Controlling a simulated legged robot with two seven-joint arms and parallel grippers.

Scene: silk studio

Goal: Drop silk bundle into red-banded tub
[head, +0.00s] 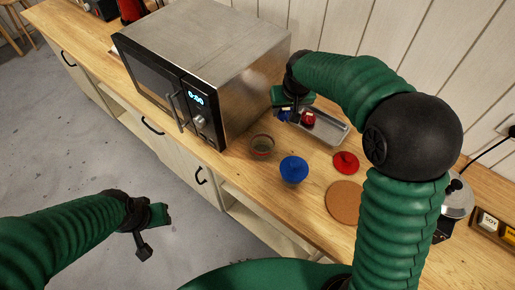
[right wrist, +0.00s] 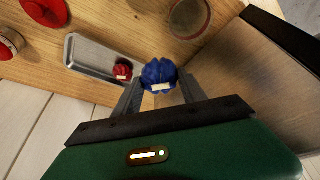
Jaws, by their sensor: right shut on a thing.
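A blue silk bundle (right wrist: 160,74) with a pale tag sits between the fingertips of my right gripper (right wrist: 160,90), which is shut on it. In the head view the same blue bundle (head: 284,116) shows under the right gripper (head: 286,106), at the tray's left end. A round see-through tub with a reddish band (head: 262,146) stands on the counter beside the microwave; the right wrist view shows this tub (right wrist: 190,17) beyond the bundle. My left gripper (head: 152,232) is open and empty, over the floor and away from the counter.
A metal tray (head: 331,132) holds a red bundle (head: 308,119). A blue-topped container (head: 293,169), a red-topped one (head: 346,162) and a round cork mat (head: 344,198) stand nearby. The microwave (head: 205,65) borders the left. A metal pot (head: 458,197) stands at right.

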